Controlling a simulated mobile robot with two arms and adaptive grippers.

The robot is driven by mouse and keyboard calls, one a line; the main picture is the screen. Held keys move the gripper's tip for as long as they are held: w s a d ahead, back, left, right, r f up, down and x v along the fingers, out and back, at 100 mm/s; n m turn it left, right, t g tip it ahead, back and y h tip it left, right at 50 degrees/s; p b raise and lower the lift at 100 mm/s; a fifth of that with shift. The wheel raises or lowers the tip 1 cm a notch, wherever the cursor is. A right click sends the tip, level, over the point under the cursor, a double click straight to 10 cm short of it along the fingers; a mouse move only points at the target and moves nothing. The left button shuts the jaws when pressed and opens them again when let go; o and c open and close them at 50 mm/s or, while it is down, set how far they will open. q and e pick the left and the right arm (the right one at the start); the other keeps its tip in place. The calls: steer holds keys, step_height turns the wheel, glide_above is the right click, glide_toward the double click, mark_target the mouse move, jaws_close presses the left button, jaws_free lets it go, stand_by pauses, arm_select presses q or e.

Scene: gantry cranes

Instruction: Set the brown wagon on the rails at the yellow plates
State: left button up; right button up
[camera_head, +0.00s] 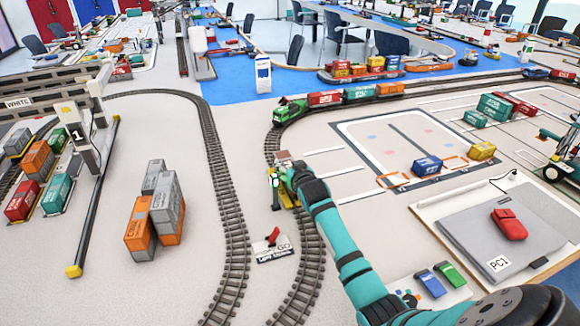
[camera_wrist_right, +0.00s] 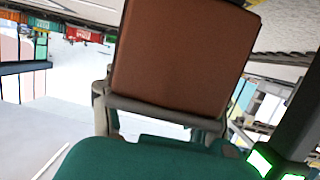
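The brown wagon (camera_head: 283,156) shows small at the tip of my right gripper (camera_head: 279,176), over the right-hand track. In the right wrist view the brown wagon (camera_wrist_right: 182,55) fills the upper middle, with grey gripper parts against its lower edge and sides; the gripper looks shut on it. Yellow plates (camera_head: 289,199) lie at the rails (camera_head: 311,265), just below my right gripper and partly hidden by it. I cannot tell whether the wagon's wheels touch the rails. My left gripper is in no view.
A green locomotive (camera_head: 290,109) with container wagons stands on the same track farther back. A sign with a red lever (camera_head: 272,247) stands between the tracks. Stacked orange and grey containers (camera_head: 156,212) are left. A grey board with a red device (camera_head: 509,224) is right.

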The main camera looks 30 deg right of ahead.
steer(key=shift+o, duration=0.8)
steer(key=shift+s+r, duration=0.1)
steer(key=shift+r, duration=0.05)
steer(key=v, duration=1.2)
steer(key=shift+p, duration=0.45)
